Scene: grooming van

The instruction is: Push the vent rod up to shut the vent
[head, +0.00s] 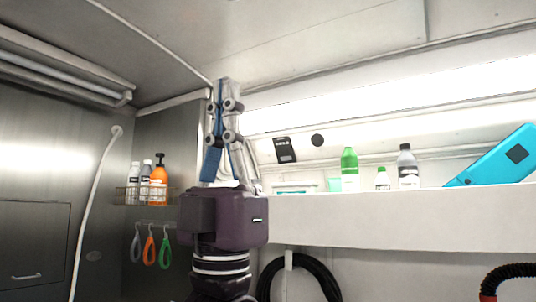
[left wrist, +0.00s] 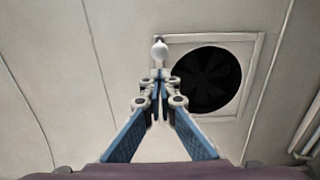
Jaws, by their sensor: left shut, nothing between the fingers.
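My left gripper (head: 222,84) points straight up at the ceiling, its fingers shut with nothing between them. It also shows in the left wrist view (left wrist: 160,78). In the left wrist view, the white rounded end of the vent rod (left wrist: 160,50) appears just beyond my fingertips. I cannot tell whether they touch. The vent (left wrist: 200,80) is a dark round fan in a square white frame on the ceiling, right of the knob and partly behind my fingers. The head view does not show the vent or rod. My right gripper is not in view.
A white shelf (head: 400,212) holds several bottles and a cyan object (head: 498,158). A wire rack (head: 130,196) with bottles hangs on the left wall, with coloured loops (head: 150,249) below. The ceiling around the vent looks clear.

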